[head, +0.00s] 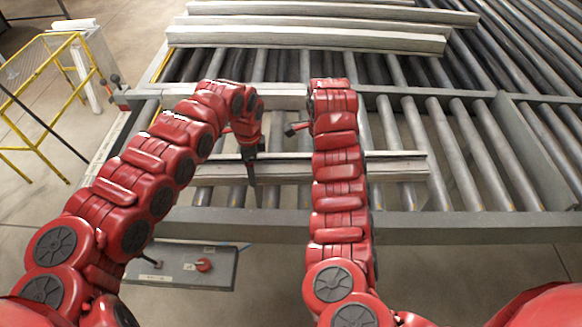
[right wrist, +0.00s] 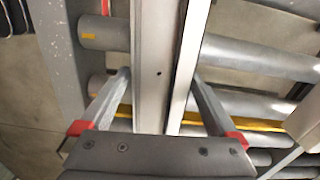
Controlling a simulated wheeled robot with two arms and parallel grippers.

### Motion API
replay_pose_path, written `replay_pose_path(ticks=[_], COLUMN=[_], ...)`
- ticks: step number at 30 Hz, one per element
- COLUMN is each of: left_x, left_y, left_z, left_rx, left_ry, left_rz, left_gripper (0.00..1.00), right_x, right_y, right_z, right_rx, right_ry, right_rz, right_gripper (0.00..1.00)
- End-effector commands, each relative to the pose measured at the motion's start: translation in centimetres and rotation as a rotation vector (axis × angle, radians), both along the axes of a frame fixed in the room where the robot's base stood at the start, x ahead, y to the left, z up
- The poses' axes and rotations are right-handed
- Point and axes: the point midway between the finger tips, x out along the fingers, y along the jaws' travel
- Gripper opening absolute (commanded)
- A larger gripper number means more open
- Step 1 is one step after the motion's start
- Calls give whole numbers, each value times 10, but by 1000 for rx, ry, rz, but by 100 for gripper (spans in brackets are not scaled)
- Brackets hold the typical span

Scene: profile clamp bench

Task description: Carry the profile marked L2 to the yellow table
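A pale grey profile (head: 285,170) lies across the near rollers in the head view, running left to right. I cannot read any L2 mark on it. My left gripper (head: 249,165) points down at this profile, left of its middle; its opening cannot be made out. My right gripper is hidden behind its own arm in the head view. In the right wrist view my right gripper (right wrist: 161,75) is open, with one finger on each side of a profile (right wrist: 152,40) and gaps between. A yellow-framed stand (head: 40,100), possibly the yellow table, is at the far left.
Several long profiles (head: 310,38) lie on the far rollers. Grey rails (head: 450,228) border the roller bench. A control panel with a red button (head: 204,265) sits at the near edge. A red-tipped lever (head: 297,128) shows between my arms. The rollers at right are bare.

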Motion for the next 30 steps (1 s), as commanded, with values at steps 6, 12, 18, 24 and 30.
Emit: replay_pose_path(ticks=[6, 12, 18, 24, 30], left_x=[0, 0, 0, 0, 1], left_y=[0, 0, 0, 0, 0], left_z=[0, 0, 0, 1, 10], left_rx=[0, -1, -1, -1, -1], left_ry=[0, 0, -1, -1, -2], left_rz=[0, 0, 0, 0, 0], left_gripper=[53, 17, 0, 0, 0], right_x=[0, 0, 0, 0, 0], right_y=[0, 0, 0, 0, 0], right_z=[0, 0, 0, 1, 10], right_rx=[0, 0, 0, 0, 0], right_ry=[0, -1, -1, -1, -1], right_rz=[0, 0, 0, 0, 1], right_gripper=[53, 17, 0, 0, 0])
